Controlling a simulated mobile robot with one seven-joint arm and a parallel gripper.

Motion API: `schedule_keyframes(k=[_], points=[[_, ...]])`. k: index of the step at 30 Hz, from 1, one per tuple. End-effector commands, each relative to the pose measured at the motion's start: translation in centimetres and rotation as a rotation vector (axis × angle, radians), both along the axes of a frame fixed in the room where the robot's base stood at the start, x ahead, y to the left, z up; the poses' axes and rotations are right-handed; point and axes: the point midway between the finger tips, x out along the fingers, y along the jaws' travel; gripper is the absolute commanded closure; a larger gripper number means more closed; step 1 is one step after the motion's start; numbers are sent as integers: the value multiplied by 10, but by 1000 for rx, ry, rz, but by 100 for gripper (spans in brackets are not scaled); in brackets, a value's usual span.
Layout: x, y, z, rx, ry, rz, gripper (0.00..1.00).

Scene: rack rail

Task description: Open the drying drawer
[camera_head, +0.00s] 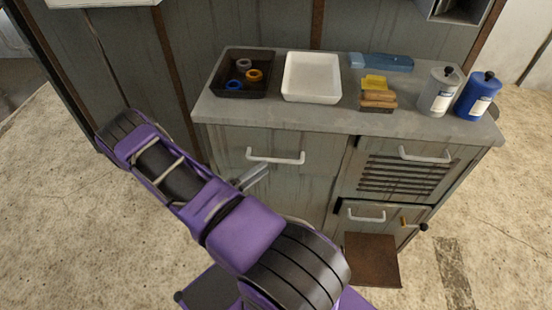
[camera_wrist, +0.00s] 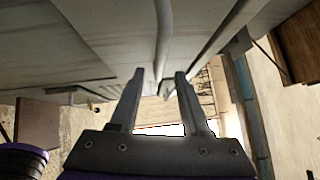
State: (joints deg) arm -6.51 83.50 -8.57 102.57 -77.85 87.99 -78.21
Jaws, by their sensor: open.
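The grey cabinet (camera_head: 300,190) has a slatted drawer front (camera_head: 400,178) at its upper right, which looks like the drying drawer. It appears shut, with a pale bar handle (camera_head: 425,156) near its top. A plain front (camera_head: 265,143) at the left has its own pale handle (camera_head: 275,157). My gripper (camera_head: 255,177) is just below and left of that left handle in the head view, apart from the slatted front. In the wrist view my gripper (camera_wrist: 159,74) is open, its fingers apart with nothing held. A pale bar (camera_wrist: 164,35) lies beyond the fingertips; which part it is, I cannot tell.
A lower front with a handle (camera_head: 367,216) sits below the slats, a brass-coloured lever (camera_head: 412,225) beside it and a brown panel (camera_head: 372,260) below. The worktop holds a dark tray (camera_head: 227,89), white tray (camera_head: 312,76), white bottle (camera_head: 438,92) and blue bottle (camera_head: 477,96).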

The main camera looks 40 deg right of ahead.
Motion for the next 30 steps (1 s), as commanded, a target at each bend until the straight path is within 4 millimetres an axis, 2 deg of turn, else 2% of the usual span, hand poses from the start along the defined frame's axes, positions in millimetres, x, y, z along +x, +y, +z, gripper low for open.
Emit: schedule_keyframes(k=[3,9,15,22,23,30], points=[[-4,-24,4,-1,0,-4,53],[-7,-52,7,0,-1,-3,53],[-8,-62,8,0,-1,-1,53],[-8,-63,8,0,-1,-1,53],[-8,-63,8,0,-1,-1,57],[-8,-62,8,0,-1,-1,100]])
